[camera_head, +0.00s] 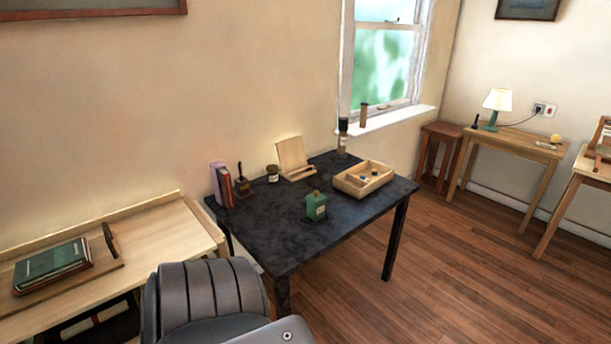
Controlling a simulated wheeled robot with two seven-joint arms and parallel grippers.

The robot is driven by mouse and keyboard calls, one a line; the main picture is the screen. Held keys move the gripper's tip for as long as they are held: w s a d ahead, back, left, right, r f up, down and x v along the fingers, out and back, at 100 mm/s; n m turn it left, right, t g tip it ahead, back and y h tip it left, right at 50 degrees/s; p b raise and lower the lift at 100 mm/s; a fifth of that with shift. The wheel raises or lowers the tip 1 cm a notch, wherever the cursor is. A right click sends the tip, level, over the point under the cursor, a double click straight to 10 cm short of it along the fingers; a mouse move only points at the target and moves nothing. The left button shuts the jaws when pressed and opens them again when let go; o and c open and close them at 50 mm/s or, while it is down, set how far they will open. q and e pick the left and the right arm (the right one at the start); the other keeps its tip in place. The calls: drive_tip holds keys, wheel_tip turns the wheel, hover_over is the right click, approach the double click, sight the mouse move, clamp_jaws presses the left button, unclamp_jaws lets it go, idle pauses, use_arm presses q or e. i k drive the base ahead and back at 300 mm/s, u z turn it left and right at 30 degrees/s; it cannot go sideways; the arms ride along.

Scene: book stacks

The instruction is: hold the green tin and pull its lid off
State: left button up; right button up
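The green tin (316,210) stands upright on the black table (270,233), near the middle of its front half. It has a pale label on its front. Its green lid (315,195) sits on top, with a small raised part at its centre. Neither of my grippers is in view, and nothing is touching the tin.
A wooden divided tray (345,187) with small items stands right of the tin. Behind are a wooden stand (293,160), a small dark jar (272,173), a tall dark container (342,135) and upright books (226,186). The tabletop left of the tin is clear.

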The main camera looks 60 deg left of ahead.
sight(315, 213)
drive_tip(key=u, duration=1.4)
